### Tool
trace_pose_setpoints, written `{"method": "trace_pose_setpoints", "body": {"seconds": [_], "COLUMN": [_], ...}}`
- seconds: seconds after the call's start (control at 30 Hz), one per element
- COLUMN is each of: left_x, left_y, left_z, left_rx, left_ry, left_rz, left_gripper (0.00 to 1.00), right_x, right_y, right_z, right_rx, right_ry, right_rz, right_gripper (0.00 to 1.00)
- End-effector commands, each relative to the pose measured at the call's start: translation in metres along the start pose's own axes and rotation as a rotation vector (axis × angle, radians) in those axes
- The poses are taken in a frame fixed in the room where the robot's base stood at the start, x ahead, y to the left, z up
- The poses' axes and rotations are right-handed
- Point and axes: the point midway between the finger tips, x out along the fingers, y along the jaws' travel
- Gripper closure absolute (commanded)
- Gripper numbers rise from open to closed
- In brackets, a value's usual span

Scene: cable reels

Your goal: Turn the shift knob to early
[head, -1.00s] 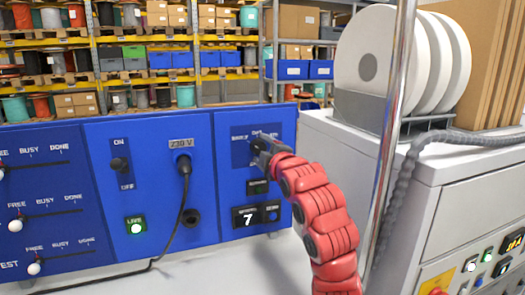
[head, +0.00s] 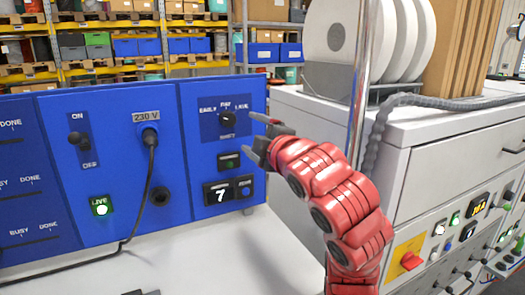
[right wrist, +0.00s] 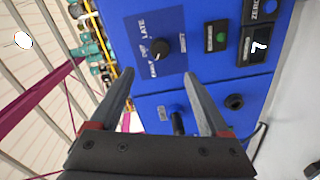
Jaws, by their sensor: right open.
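The shift knob (head: 227,119) is a black round knob on a dark blue plate at the upper right of the blue panel. EARLY, DAY and LATE stand over it from left to right, SHIFT below. It also shows in the right wrist view (right wrist: 158,57), turned sideways, just beyond the fingertips. I cannot tell surely where its pointer stands. My right gripper (head: 249,135) is open and empty, just right of the knob and apart from it. In the right wrist view its two fingers (right wrist: 160,75) are spread wide. My left gripper is not in view.
Below the knob are a small green-lit button and a display (head: 219,192) reading 7. A metal post (head: 361,90) and a grey cabinet (head: 425,145) stand to the right.

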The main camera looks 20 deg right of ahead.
Motion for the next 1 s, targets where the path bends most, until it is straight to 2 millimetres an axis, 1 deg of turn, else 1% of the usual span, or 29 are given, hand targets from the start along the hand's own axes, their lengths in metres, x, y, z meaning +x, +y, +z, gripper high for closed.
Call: {"method": "trace_pose_setpoints", "body": {"seconds": [0.03, 0.1, 0.2, 0.3, 0.43, 1.0], "left_x": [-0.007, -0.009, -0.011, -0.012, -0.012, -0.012], "left_y": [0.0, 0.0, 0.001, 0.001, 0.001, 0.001], "left_z": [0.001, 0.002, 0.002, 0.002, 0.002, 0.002], "left_rx": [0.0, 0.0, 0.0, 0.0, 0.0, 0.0], "left_ry": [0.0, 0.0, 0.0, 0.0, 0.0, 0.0], "left_rz": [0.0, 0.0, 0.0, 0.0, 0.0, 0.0], "left_gripper": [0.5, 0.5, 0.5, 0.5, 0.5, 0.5], "right_x": [-0.011, -0.024, -0.037, -0.044, -0.046, -0.046], "right_y": [-0.001, 0.0, 0.0, 0.0, 0.0, 0.0], "right_z": [0.002, 0.001, 0.001, 0.0, 0.0, 0.0], "right_rx": [-0.003, -0.003, -0.002, 0.0, 0.0, 0.0], "right_ry": [0.0, 0.0, 0.0, 0.001, -0.001, 0.0], "right_rz": [0.005, 0.006, 0.003, 0.002, -0.001, -0.001], "right_gripper": [0.2, 0.2, 0.2, 0.2, 0.2, 0.2]}}
